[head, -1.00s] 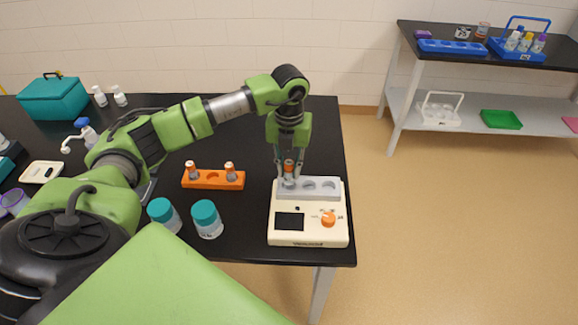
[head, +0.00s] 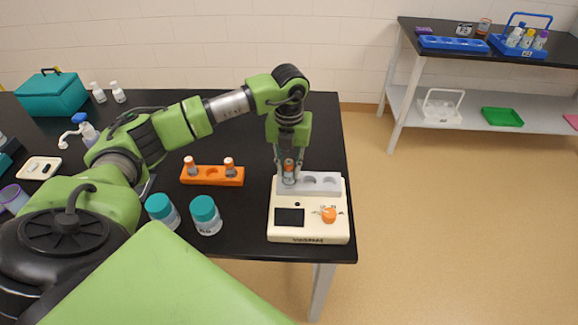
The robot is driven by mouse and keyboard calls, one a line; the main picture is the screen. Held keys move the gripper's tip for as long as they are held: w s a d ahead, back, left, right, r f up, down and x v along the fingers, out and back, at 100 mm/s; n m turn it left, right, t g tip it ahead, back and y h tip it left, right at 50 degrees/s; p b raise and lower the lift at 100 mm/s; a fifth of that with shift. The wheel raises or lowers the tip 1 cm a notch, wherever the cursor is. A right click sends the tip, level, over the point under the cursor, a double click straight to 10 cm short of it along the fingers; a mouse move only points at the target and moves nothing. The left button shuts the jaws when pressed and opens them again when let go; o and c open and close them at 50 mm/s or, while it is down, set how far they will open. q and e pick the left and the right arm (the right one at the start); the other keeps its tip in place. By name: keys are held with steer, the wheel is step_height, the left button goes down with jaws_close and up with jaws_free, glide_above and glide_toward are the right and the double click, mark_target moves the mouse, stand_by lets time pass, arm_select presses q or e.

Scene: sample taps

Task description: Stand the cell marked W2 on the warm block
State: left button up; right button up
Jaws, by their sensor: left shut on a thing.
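My left gripper (head: 288,172) points down over the left end of the warm block (head: 322,184), a grey block with round wells on a cream device (head: 309,226). It is shut on a small cell (head: 289,168) with an orange cap, which stands upright at the leftmost well. I cannot tell whether its bottom rests in the well. Its marking is too small to read. Two more orange-capped cells, one on the left (head: 190,166) and one on the right (head: 229,168), stand in the orange rack (head: 211,179) on the left. My right gripper is not in view.
Two teal-lidded jars, one (head: 162,211) and another (head: 206,215), stand left of the device near the table's front. A teal box (head: 52,93) and two white bottles are at the back left. A second table (head: 470,65) with racks stands far right. The black tabletop behind the orange rack is clear.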

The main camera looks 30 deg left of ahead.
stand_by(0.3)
arm_select(q)
steer(key=shift+f+b, duration=0.6)
steer(key=shift+f, duration=0.15)
steer(key=o, duration=0.9)
steer(key=shift+o, duration=0.2)
steer(key=o, duration=0.6)
steer(key=shift+o, duration=0.2)
steer(key=shift+r, duration=0.15)
